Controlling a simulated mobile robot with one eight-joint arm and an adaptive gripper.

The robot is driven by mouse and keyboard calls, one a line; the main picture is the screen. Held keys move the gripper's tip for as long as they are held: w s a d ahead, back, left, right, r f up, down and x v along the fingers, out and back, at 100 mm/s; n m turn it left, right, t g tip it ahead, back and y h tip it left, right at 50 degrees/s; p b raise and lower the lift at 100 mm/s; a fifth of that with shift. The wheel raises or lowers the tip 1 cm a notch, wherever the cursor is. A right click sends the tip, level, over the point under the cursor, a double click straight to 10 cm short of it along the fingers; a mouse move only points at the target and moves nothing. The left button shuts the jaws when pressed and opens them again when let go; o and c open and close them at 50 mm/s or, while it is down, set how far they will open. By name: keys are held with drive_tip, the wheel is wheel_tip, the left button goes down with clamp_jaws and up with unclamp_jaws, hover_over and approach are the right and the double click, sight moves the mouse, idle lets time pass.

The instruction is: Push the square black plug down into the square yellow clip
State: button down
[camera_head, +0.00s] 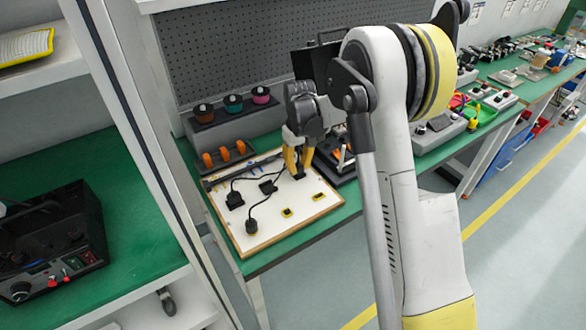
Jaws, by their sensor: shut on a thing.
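My gripper (297,171), with yellow fingers, points down over the far right part of a white board (265,228) with a wooden edge. It is shut on a small black piece, which I take to be the square black plug (299,176); the fingers partly hide it. I cannot tell whether the piece touches the board. Two small yellow clips with dark middles sit on the near right part of the board, one nearer the middle (287,212) and one farther right (319,196). They are too small to tell which is square. My gripper is behind both, apart from them.
Black plugs lie on the board at the left (235,200), middle (268,187) and front (251,225), with black cables between. A grey rack (222,130) with spools stands behind. A dark device (342,160) is right of the board. The board's near right corner is clear.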

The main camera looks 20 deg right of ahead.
drive_tip(key=shift+r+p, duration=0.3)
drive_tip(key=shift+r, duration=0.1)
idle(0.8)
drive_tip(key=shift+r+p, duration=0.7)
drive_tip(key=shift+r, duration=0.45)
drive_tip(key=shift+r, duration=0.2)
wheel_tip(320, 180, up, 6)
drive_tip(key=p, duration=0.4)
drive_tip(key=shift+f, duration=0.2)
drive_tip(key=s+a+f+b, duration=0.1)
drive_tip(key=s+a, duration=0.3)
drive_tip(key=s, duration=0.2)
drive_tip(key=s+a+b, duration=0.1)
drive_tip(key=s+a, duration=0.2)
drive_tip(key=s, duration=0.4)
drive_tip(key=f+b, duration=0.1)
drive_tip(key=f, duration=0.1)
drive_tip(key=f+b, duration=0.3)
drive_tip(key=shift+s+a+f, duration=0.15)
drive_tip(key=shift+a+f, duration=0.2)
drive_tip(key=shift+a, duration=0.05)
drive_tip(key=shift+f+b, duration=0.65)
drive_tip(key=shift+f, duration=0.1)
